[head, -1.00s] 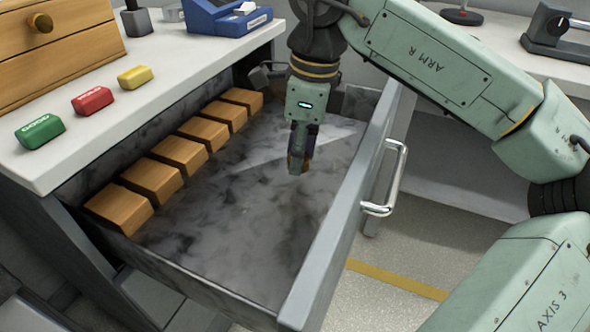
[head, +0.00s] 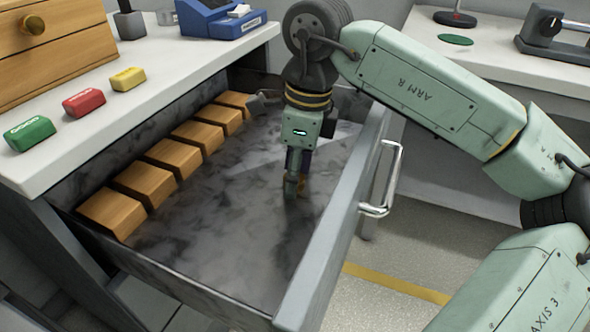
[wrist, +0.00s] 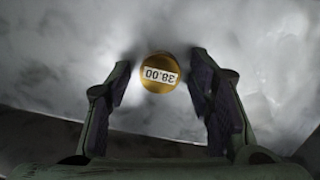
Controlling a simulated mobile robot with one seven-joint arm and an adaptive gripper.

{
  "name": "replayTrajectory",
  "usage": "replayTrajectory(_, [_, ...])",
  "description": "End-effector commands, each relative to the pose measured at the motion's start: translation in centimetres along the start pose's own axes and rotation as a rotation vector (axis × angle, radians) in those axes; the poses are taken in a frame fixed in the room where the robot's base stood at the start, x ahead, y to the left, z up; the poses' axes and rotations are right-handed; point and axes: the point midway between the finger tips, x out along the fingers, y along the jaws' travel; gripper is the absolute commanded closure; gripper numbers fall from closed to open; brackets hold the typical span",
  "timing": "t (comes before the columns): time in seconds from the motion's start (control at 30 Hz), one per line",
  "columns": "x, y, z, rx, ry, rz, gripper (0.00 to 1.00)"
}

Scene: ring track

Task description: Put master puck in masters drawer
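The master puck (wrist: 155,86), a round gold disc with a white label reading 38.00, upside down in the picture, shows between my fingers in the wrist view. It is on or very near the drawer's marbled grey floor. In the wrist view my gripper (wrist: 163,78) is open, with a gap between each finger and the puck.
Several wooden blocks (head: 145,182) line the drawer's left side. The drawer front has a metal handle (head: 382,182). Green (head: 30,133), red (head: 84,102) and yellow (head: 128,78) blocks lie on the counter at left. A green disc (head: 455,40) lies on the right bench.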

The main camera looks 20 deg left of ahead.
Motion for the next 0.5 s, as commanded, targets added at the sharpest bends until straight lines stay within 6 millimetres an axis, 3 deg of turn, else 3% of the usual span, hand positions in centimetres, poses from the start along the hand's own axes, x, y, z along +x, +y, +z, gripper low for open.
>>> replayTrajectory(0.3, [-0.2,0.0,0.0,0.0,0.0,0.0,0.5])
replayTrajectory(0.5, [-2.6,-0.1,0.1,0.002,0.001,-0.003,0.5])
